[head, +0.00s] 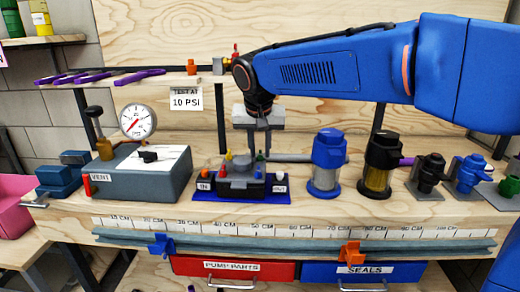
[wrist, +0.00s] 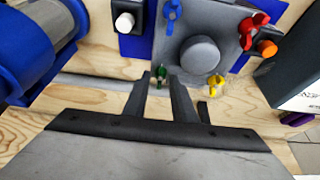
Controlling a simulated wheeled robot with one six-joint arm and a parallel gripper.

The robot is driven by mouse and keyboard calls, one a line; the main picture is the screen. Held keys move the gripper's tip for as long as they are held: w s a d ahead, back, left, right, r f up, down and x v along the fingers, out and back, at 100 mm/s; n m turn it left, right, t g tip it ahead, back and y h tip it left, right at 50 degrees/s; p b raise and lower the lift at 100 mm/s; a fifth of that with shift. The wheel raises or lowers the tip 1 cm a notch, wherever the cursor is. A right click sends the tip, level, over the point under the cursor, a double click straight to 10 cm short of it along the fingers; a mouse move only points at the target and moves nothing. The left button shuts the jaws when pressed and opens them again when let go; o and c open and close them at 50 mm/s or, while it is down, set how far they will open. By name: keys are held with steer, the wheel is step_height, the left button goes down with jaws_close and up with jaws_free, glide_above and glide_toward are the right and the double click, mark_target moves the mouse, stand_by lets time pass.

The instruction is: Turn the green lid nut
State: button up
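The green lid nut (wrist: 159,76) stands at a corner of the grey filter lid (wrist: 187,72), whose round middle boss (wrist: 199,52) is beside it. In the wrist view my gripper (wrist: 160,82) points at the nut, with one finger on each side and a visible gap between the fingers and the nut. The gripper is open and holds nothing. In the head view my gripper (head: 258,146) points down over the right side of the filter block (head: 240,185). The nut is small and partly hidden there.
Yellow (wrist: 215,83), blue (wrist: 172,10) and red (wrist: 252,28) nuts stand at the other lid corners. A blue-capped clear filter (head: 327,162) is close on the right. The grey gauge box (head: 140,175) is on the left. A shelf (head: 170,78) runs behind.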

steer(key=v, duration=1.7)
steer(key=shift+s+r, duration=0.15)
